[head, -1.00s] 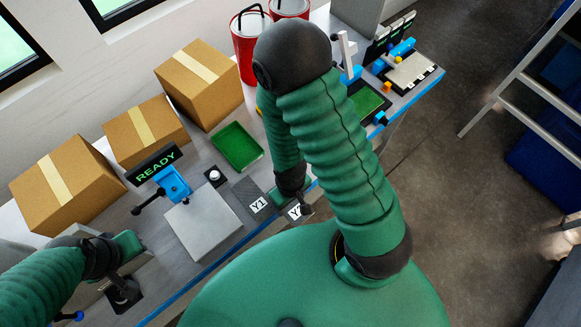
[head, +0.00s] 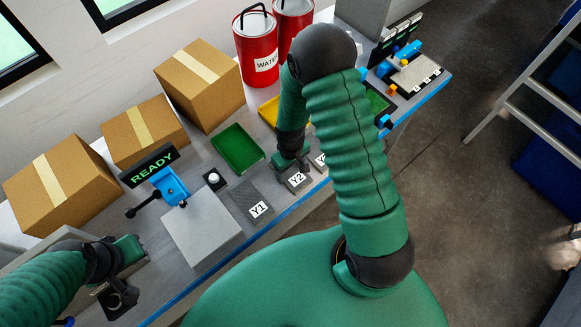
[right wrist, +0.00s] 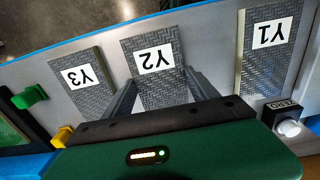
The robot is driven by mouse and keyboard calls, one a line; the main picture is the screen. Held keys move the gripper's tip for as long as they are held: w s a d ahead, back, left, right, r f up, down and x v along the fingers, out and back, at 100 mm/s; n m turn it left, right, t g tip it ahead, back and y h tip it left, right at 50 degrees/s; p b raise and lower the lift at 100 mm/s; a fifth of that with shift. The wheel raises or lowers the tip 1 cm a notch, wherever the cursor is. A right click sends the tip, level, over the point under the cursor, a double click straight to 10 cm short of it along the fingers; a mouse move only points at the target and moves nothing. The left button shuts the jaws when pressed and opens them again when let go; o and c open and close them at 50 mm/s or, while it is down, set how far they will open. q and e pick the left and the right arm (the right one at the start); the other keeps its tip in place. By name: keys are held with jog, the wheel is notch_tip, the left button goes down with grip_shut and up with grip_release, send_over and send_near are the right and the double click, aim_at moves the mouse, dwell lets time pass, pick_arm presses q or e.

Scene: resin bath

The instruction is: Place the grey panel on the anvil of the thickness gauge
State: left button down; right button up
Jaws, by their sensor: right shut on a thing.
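Grey textured panels lie along the bench front, labelled Y1 (head: 246,197), Y2 (head: 297,181) and Y3 (head: 320,157). My right gripper (head: 291,167) is at panel Y2. In the right wrist view its fingers (right wrist: 158,80) are shut on both sides of panel Y2 (right wrist: 158,92), with Y3 (right wrist: 92,95) and Y1 (right wrist: 262,70) apart on either side. A blue fixture with a black arm (head: 172,186) stands by a READY display (head: 148,165); it looks like the gauge, but I cannot make out its anvil. My left gripper (head: 128,254) is at lower left, its fingers unclear.
A bare grey square plate (head: 201,225) lies in front of the blue fixture. A white button (head: 213,178), green tray (head: 238,148), cardboard boxes (head: 145,122) and red buckets (head: 255,50) stand behind. The blue bench edge (head: 235,255) runs along the front.

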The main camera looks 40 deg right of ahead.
jog(key=o, duration=1.4)
jog(key=shift+o, duration=0.2)
